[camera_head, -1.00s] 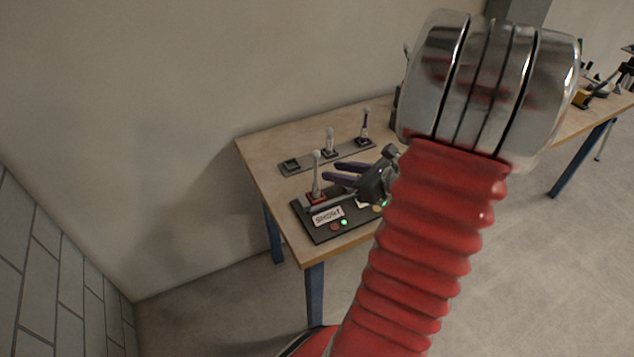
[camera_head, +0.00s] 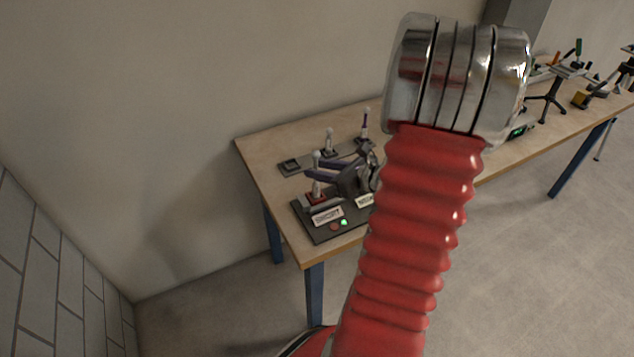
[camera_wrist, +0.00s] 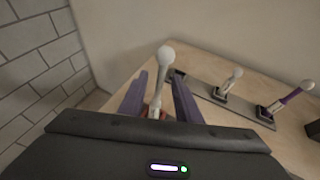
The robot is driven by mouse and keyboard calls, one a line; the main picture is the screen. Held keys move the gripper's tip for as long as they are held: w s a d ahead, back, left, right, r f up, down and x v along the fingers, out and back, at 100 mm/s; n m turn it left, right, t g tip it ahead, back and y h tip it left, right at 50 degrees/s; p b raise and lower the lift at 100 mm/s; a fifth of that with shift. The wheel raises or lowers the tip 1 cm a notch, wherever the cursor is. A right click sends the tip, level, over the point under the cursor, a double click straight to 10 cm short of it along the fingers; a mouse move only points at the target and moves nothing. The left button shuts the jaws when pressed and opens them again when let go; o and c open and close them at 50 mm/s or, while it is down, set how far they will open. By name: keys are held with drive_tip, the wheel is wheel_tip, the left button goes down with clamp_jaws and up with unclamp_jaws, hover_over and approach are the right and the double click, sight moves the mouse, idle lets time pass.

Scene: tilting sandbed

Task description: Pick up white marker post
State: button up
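A white marker post (camera_head: 316,161) with a round knob stands upright in a red base (camera_head: 315,197) on a dark panel at the near end of the workbench. My gripper (camera_head: 312,168) is at this post with its purple fingers apart. In the wrist view the post (camera_wrist: 159,92) rises between the two fingers of my gripper (camera_wrist: 160,76), with a gap to the right finger. The fingers are not closed on it. A second whitish post (camera_head: 329,139) stands in a grey holder behind; it also shows in the wrist view (camera_wrist: 231,83).
A purple post with a white knob (camera_head: 366,122) stands in the back rack, whose left socket (camera_head: 290,165) is empty. The dark panel (camera_head: 322,233) carries labels and a green light. Tools lie farther along the workbench (camera_head: 262,150).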

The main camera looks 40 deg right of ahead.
drive_tip(key=shift+x, duration=0.85)
drive_tip(key=shift+c, duration=0.2)
clamp_jaws()
